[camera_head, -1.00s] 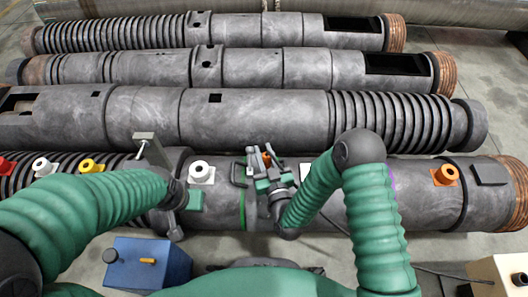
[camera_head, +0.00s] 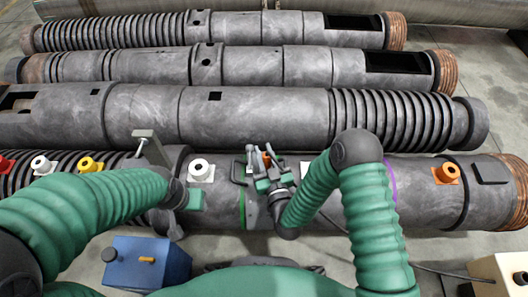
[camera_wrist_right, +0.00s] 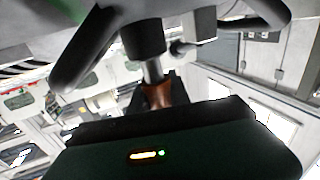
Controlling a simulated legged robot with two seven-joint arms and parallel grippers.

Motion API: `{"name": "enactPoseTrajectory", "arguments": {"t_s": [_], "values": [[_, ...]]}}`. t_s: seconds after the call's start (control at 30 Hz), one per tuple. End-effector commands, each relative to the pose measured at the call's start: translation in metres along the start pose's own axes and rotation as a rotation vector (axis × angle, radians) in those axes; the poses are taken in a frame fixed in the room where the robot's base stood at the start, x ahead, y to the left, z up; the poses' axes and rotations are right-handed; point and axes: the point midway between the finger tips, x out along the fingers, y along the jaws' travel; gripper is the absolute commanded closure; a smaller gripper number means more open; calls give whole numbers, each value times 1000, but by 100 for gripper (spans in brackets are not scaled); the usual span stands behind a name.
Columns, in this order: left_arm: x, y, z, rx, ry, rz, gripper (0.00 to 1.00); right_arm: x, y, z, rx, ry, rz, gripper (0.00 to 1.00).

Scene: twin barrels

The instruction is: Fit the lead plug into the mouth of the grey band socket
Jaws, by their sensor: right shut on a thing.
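My right gripper (camera_head: 266,173) is at the nearest barrel, beside the green band, and is shut on the lead plug. In the right wrist view the plug (camera_wrist_right: 158,95) is orange-brown, rising from behind my dark gripper body, with a bright metal pin (camera_wrist_right: 152,72) above it. The pin lines up with a dark cylinder (camera_wrist_right: 142,38), which looks like the grey band socket; I cannot tell how far it is inside. In the head view the gripper hides most of the plug and socket. My left gripper (camera_head: 178,200) is at the barrel's front left; its fingers are unclear.
A white socket (camera_head: 201,171) stands left of my right gripper, an orange one (camera_head: 446,174) far right. A dark handle (camera_head: 238,172) is close beside the gripper. A blue box (camera_head: 148,264) stands on the floor at front left. A thin cable runs to the lower right.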

Motion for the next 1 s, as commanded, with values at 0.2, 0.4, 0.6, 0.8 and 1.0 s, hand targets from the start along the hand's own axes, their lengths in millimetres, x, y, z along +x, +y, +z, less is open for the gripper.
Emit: {"name": "enactPoseTrajectory", "arguments": {"t_s": [0.2,0.4,0.6,0.8,1.0], "values": [[5,0,1,0,0,0,55,0,0,6,0,0,0,100],[8,0,2,0,0,0,55,0,0,12,0,0,0,100],[12,0,3,0,0,0,55,0,0,16,0,0,0,100],[15,0,4,0,0,0,55,0,0,21,0,1,0,100],[17,0,4,0,0,0,55,0,0,24,0,1,0,70]]}}
